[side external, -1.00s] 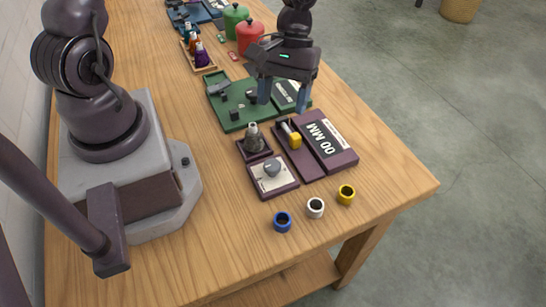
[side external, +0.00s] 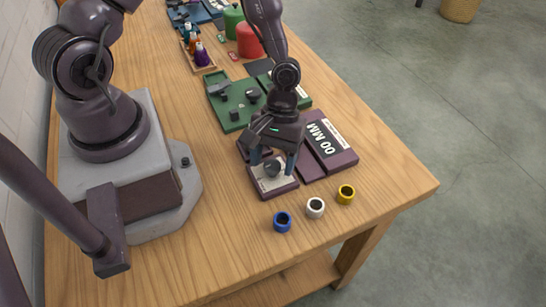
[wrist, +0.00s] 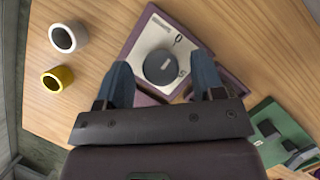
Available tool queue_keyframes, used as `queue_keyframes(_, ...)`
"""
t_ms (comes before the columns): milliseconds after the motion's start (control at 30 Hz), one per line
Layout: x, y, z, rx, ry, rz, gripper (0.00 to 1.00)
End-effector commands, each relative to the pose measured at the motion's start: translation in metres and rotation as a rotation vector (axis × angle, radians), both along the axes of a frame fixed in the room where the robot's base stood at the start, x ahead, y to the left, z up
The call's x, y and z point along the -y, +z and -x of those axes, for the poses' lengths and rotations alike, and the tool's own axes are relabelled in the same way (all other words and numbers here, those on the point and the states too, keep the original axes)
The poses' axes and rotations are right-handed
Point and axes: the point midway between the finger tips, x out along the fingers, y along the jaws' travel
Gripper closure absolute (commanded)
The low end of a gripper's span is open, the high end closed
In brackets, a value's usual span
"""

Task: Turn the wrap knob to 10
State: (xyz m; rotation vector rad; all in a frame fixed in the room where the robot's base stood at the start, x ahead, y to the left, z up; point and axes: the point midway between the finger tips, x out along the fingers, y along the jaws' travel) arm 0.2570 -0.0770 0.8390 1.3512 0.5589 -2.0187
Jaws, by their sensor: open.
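The wrap knob (side external: 272,169) is a round dark grey knob on a pale dial plate set in a small purple base (side external: 283,191). In the wrist view the knob (wrist: 161,67) shows on its dial, with a 0 and a 5 readable on the plate. My gripper (side external: 273,168) is open above the dial, pointing down. In the wrist view its two blue-grey fingers (wrist: 163,82) stand on either side of the knob's near part, apart from each other. I cannot tell whether they touch the knob or how low they are. The 10 mark is not readable.
A purple unit with a 00 MM label (side external: 325,143) stands right of the dial. Blue (side external: 282,222), white (side external: 315,207) and yellow (side external: 346,194) rings lie in front. A green board (side external: 225,105) is behind. The table's front right is clear.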

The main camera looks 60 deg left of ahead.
Motion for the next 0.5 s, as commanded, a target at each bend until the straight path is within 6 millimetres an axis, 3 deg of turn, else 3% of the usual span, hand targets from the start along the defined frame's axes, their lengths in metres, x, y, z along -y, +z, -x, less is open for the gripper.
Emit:
queue_keyframes(267,0.0,-0.001,0.0001,0.001,0.0,-0.001,0.4)
queue_keyframes(467,0.0,-0.0009,0.0,0.001,0.0,-0.001,0.86)
queue_keyframes(500,0.0,-0.0008,0.0,0.001,0.0,-0.001,0.86)
